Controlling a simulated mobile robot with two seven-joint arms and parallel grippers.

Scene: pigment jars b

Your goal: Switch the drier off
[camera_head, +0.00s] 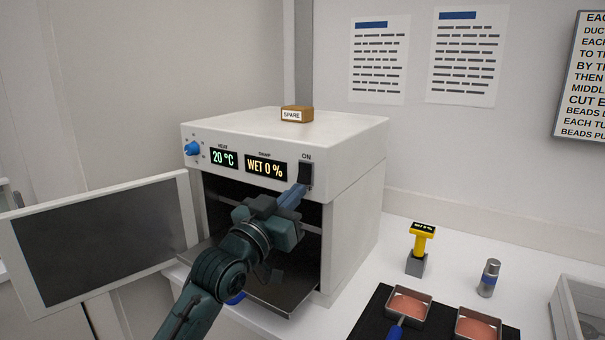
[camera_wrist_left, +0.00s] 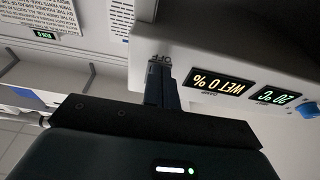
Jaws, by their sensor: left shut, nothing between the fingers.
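The drier (camera_head: 350,215) is a white box with its door open. Its front has a black rocker switch (camera_head: 305,173), with ON printed above it; in the left wrist view a label, seemingly OFF (camera_wrist_left: 160,59), shows beside my fingertips. Displays read 20 °C (camera_head: 224,157) and WET 0 % (camera_head: 266,168); both also show upside down in the left wrist view. My left gripper (camera_head: 301,188) is shut and empty, its tips at the switch's lower end. Whether they touch it I cannot tell. In the left wrist view the gripper (camera_wrist_left: 164,72) hides the switch. My right gripper is not in view.
The open door (camera_head: 95,240) juts out left. A blue knob (camera_head: 192,148) is on the panel's left. A SPARE block (camera_head: 297,114) sits on top. On the right are a yellow meter (camera_head: 421,240), a metal jar (camera_head: 488,278) and two pigment trays (camera_head: 425,318).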

